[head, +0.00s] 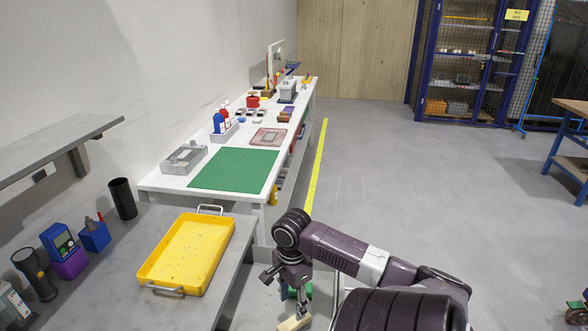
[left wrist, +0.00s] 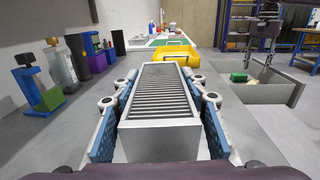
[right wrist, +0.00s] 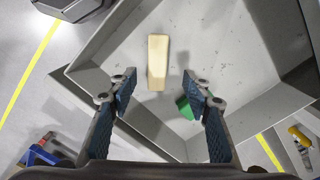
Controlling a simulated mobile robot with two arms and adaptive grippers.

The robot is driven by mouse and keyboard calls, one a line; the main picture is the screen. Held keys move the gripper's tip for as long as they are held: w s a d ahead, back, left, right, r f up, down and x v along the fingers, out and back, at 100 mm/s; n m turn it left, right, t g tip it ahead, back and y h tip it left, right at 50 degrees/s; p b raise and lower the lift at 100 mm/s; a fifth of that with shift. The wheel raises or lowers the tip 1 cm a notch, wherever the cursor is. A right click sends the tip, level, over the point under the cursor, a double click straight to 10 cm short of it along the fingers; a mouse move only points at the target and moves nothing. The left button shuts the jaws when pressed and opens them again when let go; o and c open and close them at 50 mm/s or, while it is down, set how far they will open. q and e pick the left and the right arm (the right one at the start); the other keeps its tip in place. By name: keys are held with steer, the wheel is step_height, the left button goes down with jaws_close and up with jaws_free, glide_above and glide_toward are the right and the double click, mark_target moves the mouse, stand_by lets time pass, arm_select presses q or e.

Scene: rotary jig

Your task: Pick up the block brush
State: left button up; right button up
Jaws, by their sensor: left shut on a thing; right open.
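A pale wooden block (right wrist: 157,62), which looks like the block brush, lies in a grey open drawer or bin in the right wrist view. No bristles show. Part of it also shows at the bottom edge of the head view (head: 294,323). My right gripper (right wrist: 160,92) is open and empty above the bin, with the block ahead between its fingers and apart from them. It points down in the head view (head: 298,302). My left gripper (left wrist: 157,104) is shut on a grey finned metal block (left wrist: 160,92) in the left wrist view; it is not in the head view.
A green piece (right wrist: 185,108) lies in the bin beside the right finger. The grey bin walls (right wrist: 90,85) rise around both. A yellow tray (head: 152,270) stands on the grey bench to the left. A white table with a green mat (head: 235,170) stands farther back.

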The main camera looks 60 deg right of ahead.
mark_target(294, 320)
step_height(294, 320, down, 3)
steer(key=shift+f, duration=0.15)
steer(key=shift+s+f, duration=0.15)
steer(key=shift+f, duration=1.2)
steer(key=shift+s+f, duration=0.1)
steer(key=shift+f, duration=1.25)
steer(key=shift+c, duration=0.5)
jaws_close()
step_height(294, 320, up, 10)
steer(key=shift+r, duration=0.1)
